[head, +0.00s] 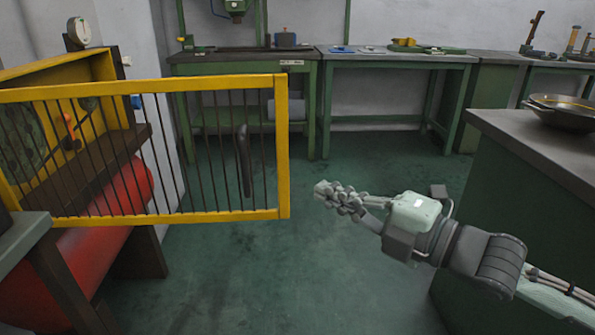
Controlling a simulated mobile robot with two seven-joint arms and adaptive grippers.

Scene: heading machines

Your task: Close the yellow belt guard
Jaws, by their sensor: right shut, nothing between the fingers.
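The yellow belt guard (283,150) is a barred frame on the left of the head view. It stands swung out, away from the yellow housing (104,68) behind it, so it is open. A dark upright handle (243,160) sits on its bars near the free right edge. My right gripper (329,192) is shut and empty, just right of the guard's lower right corner. A small gap shows between the fingers and the frame. My left gripper is not in view.
A red cylinder (60,265) lies below the housing. A grey-topped green counter (520,140) with bowls (562,115) stands at the right, beside my right arm. Green workbenches (395,58) line the back wall. The green floor (290,270) between is clear.

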